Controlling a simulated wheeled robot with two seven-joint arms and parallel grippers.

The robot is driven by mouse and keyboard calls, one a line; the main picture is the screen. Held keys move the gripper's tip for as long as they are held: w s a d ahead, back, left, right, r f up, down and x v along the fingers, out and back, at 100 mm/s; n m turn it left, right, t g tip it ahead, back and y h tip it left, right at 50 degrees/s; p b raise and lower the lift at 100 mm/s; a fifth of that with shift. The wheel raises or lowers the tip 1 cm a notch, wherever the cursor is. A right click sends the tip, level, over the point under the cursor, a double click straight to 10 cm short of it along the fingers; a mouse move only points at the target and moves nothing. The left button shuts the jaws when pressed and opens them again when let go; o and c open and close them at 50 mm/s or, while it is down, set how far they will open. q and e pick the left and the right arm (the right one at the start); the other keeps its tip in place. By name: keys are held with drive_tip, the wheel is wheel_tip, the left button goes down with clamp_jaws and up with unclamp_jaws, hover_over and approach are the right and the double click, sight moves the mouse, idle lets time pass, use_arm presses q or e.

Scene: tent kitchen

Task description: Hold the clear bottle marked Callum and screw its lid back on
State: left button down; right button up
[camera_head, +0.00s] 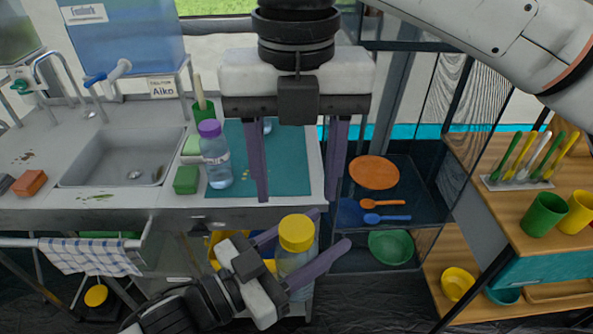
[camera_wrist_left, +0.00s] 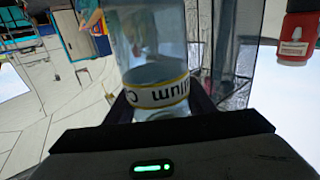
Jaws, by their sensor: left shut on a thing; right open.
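My left gripper (camera_head: 331,229) is shut on a clear bottle (camera_head: 292,263), held upright in front of the counter's front edge. A yellow lid (camera_head: 296,233) sits on top of the bottle; I cannot tell whether it is screwed tight. The left wrist view shows the clear bottle (camera_wrist_left: 160,55) between the fingers. Its label band (camera_wrist_left: 158,94) is upside down there, with part of a name ending in "lum". The bottle's top is out of that view. My right gripper (camera_head: 298,198) is open and empty, pointing down above the yellow lid, its fingers apart.
A clear bottle with a purple lid (camera_head: 215,160) stands on the teal mat (camera_head: 283,165) by a green sponge (camera_head: 187,180). The sink (camera_head: 115,160) is left. A shelf with an orange plate (camera_head: 374,172) and a wooden rack with cups (camera_head: 544,214) stand right.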

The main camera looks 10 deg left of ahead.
sight(297, 227)
wheel_tip(297, 227, down, 8)
drive_tip(key=shift+r, duration=0.2)
idle(0.3)
